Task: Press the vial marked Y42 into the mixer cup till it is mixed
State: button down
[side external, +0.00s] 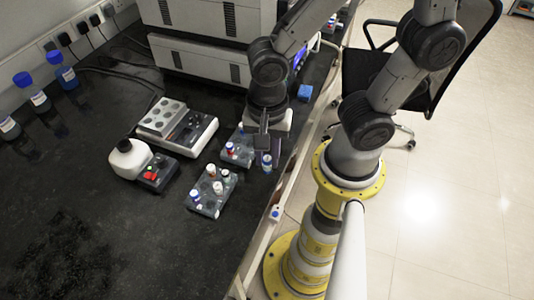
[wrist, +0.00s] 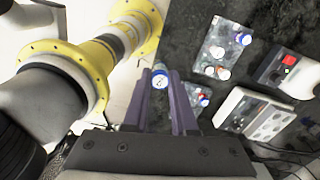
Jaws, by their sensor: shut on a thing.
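My gripper (side external: 265,146) is shut on a small vial (side external: 267,162) with blue on it, at the right side of the racks near the bench edge. In the wrist view the vial (wrist: 160,79) sits between the two purple fingers of my gripper (wrist: 162,90), with its round white and blue top towards the camera. Its marking is too small to read. The mixer (side external: 155,173) is a dark box with red buttons and a white rounded part, left of the racks. The black cup (side external: 125,145) tops that white part. In the wrist view only part of the mixer (wrist: 290,72) shows.
A front rack (side external: 210,207) and a rear rack (side external: 234,160) hold several capped vials between my gripper and the mixer. A white device with round wells (side external: 185,132) stands behind. Blue-capped bottles (side external: 38,102) stand far left. The bench's front left is clear.

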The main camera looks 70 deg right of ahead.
jog(key=shift+s, duration=0.1)
jog(key=w+a+r, duration=0.3)
jog(key=w, duration=0.7)
jog(key=w+a+r+n, duration=0.15)
jog(key=w+r, duration=0.25)
jog(key=w, duration=0.5)
jog(key=w+a+r, duration=0.3)
jog(key=w+a, duration=0.1)
jog(key=w, duration=0.6)
jog(key=shift+m, duration=0.75)
jog(key=shift+w+d+f, duration=0.75)
jog(key=shift+w+f, duration=0.95)
jog(key=shift+f, duration=0.45)
jog(key=shift+w+d+f, duration=0.7)
jog(key=shift+w+f, duration=1.05)
jog(key=shift+f, duration=0.45)
jog(key=shift+w+d+f, duration=0.75)
jog(key=shift+w+f, duration=0.95)
jog(key=shift+f, duration=0.45)
jog(key=shift+f, duration=1.3)
